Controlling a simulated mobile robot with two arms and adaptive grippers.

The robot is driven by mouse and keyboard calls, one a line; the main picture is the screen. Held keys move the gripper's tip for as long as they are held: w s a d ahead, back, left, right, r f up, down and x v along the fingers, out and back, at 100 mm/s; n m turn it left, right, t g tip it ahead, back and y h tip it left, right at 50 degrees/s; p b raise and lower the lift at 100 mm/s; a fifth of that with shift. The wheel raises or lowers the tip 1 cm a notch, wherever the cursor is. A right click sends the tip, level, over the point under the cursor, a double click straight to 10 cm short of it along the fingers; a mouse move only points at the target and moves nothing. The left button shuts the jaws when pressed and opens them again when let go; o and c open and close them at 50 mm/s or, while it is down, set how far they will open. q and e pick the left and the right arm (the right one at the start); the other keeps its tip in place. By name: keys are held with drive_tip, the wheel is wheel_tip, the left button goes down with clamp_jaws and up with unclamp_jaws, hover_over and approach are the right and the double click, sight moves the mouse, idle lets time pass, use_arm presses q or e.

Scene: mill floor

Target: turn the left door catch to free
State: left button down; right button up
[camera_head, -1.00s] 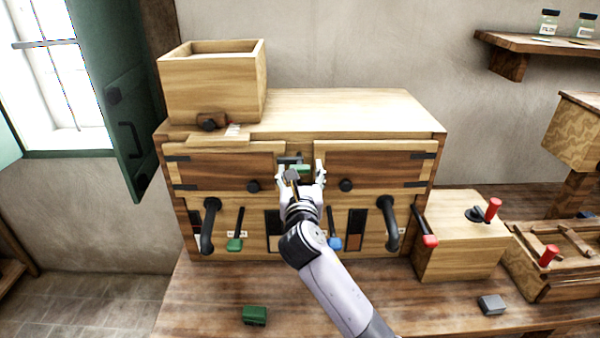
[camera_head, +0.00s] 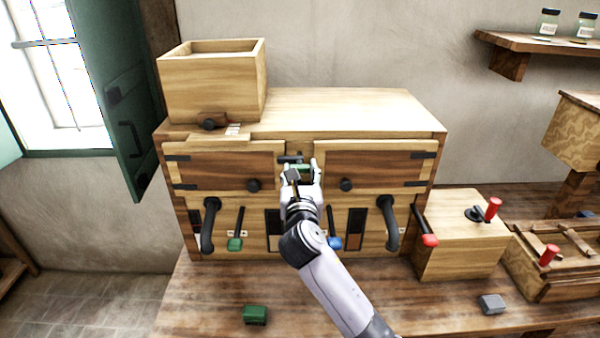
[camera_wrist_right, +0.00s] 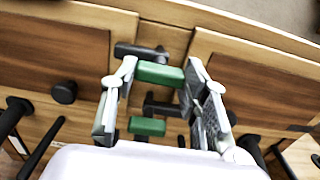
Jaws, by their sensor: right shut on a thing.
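The left door catch is a black bar (camera_wrist_right: 140,51) with a green grip (camera_wrist_right: 160,75), on the post between the cabinet's two doors. In the head view the black bar (camera_head: 290,159) lies sideways, and its left end reaches the edge of the left door (camera_head: 225,170). My right gripper (camera_head: 302,169) is shut on the green grip, one finger on each side of it in the wrist view (camera_wrist_right: 163,72). Below, between the fingers, are a second black bar (camera_wrist_right: 163,107) and green grip (camera_wrist_right: 147,126). My left gripper is not in view.
Round black knobs sit on both doors, the left (camera_head: 254,185) and right (camera_head: 346,185) near my wrist. Curved black handles (camera_head: 209,225) and levers with green (camera_head: 235,244) and blue (camera_head: 334,243) ends project below. An open wooden box (camera_head: 212,85) stands on top.

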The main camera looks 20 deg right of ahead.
drive_tip(key=m, duration=0.3)
drive_tip(key=shift+p, duration=0.35)
drive_tip(key=m, duration=0.3)
drive_tip(key=shift+m, duration=0.3)
drive_tip(key=m, duration=0.3)
drive_tip(key=shift+m, duration=0.3)
drive_tip(key=shift+m+b, duration=0.45)
drive_tip(key=shift+m, duration=1.35)
drive_tip(key=o, duration=1.1)
drive_tip(key=shift+o, duration=0.2)
